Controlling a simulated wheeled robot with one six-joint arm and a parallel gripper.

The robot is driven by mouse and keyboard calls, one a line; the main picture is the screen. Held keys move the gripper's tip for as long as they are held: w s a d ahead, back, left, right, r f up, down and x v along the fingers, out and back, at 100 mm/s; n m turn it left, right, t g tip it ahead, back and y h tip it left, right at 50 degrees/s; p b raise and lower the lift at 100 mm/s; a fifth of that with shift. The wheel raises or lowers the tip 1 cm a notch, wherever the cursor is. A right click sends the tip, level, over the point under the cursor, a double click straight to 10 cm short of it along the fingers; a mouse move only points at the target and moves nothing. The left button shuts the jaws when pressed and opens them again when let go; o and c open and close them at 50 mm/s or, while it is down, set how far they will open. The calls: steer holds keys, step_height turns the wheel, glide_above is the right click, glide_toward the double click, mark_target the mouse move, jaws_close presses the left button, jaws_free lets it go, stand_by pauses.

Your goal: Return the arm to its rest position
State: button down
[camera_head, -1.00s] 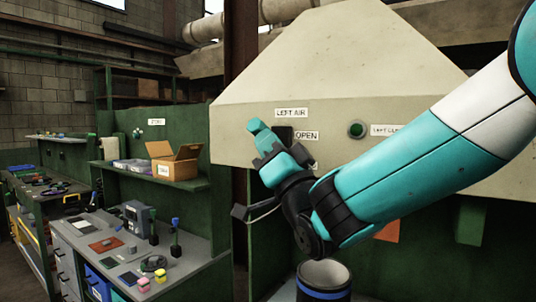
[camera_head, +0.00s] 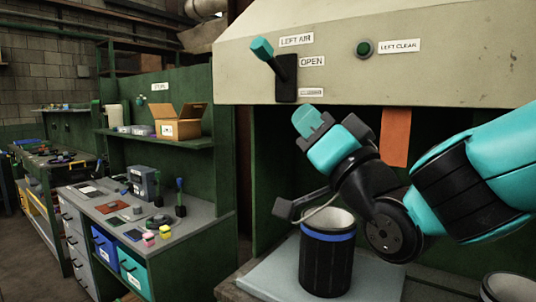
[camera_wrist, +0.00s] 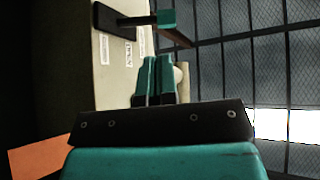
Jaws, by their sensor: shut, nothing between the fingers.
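My gripper (camera_head: 312,122) is in front of the hood opening, below and slightly right of a teal-tipped lever (camera_head: 263,50) on a black plate beside the "OPEN" label (camera_head: 311,61). The lever handle leans up and to the left, toward the "LEFT AIR" label (camera_head: 296,40). The gripper is apart from the lever and empty. In the wrist view its two teal fingers (camera_wrist: 154,80) are together, and the lever (camera_wrist: 164,20) shows beyond them.
A dark sleeve with a blue band (camera_head: 325,262) stands on a pale surface below my arm. A round green button (camera_head: 363,48) sits on the hood (camera_head: 450,70). An orange panel (camera_head: 396,136) hangs behind my arm. A bench (camera_head: 120,225) with small items is at left.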

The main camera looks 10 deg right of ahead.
steer(key=s+f+n+g+h, duration=0.35)
steer(key=f+g, duration=0.85)
steer(key=f, duration=0.4)
steer(key=s+d+f+n+g+h, duration=0.1)
steer(key=s+d+f+n+g, duration=0.1)
steer(key=s+g, duration=0.3)
steer(key=s+d+f+n+g+h, duration=0.2)
steer(key=s+f+g, duration=0.3)
steer(key=s, duration=0.5)
steer(key=shift+s+f, duration=0.15)
steer(key=shift+f, duration=0.05)
steer(key=shift+h, duration=0.25)
